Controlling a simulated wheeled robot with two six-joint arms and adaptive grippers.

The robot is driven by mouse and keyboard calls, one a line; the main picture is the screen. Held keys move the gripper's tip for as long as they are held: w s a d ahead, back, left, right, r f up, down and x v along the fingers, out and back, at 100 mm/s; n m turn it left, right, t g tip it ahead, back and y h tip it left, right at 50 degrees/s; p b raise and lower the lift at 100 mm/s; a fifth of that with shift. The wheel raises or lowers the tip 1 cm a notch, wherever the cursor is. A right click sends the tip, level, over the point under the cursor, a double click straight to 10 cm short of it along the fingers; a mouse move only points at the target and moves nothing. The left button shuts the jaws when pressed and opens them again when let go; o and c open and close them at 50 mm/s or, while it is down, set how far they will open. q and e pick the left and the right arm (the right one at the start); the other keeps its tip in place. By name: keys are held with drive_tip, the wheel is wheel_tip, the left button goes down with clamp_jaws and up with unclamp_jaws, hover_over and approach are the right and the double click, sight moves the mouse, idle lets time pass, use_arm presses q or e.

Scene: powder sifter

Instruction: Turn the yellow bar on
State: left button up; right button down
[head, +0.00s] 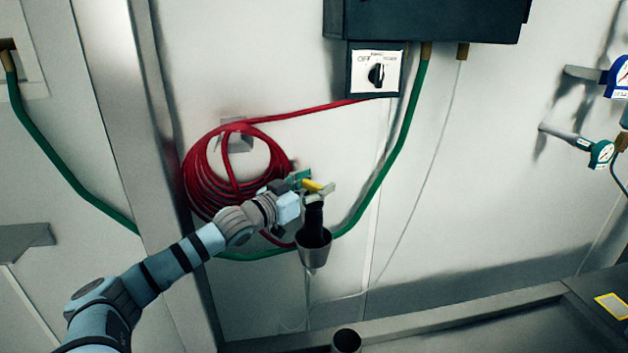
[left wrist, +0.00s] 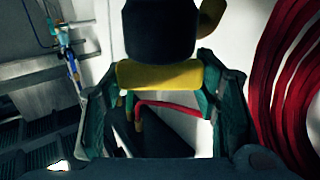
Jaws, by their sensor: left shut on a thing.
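The yellow bar (head: 311,185) is a short handle at the middle of the wall, above a black stem (head: 314,216) and a metal cup (head: 313,254). My left gripper (head: 315,184) reaches it from the left and is shut on it. In the left wrist view, the yellow bar (left wrist: 158,75) spans between the two green-black fingers, with a black round part above it. The fingers partly cover the bar in the head view. My right gripper is not in view.
A coiled red hose (head: 215,168) hangs on the wall just left of the bar. A green hose (head: 404,148) runs down close to its right. A dark box with a switch panel (head: 376,72) is above. Gauges (head: 600,154) stick out at far right.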

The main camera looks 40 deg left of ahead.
sight(314, 183)
use_arm(q)
drive_tip(key=o, duration=1.2)
wheel_tip(314, 183, up, 10)
drive_tip(key=shift+r, duration=0.1)
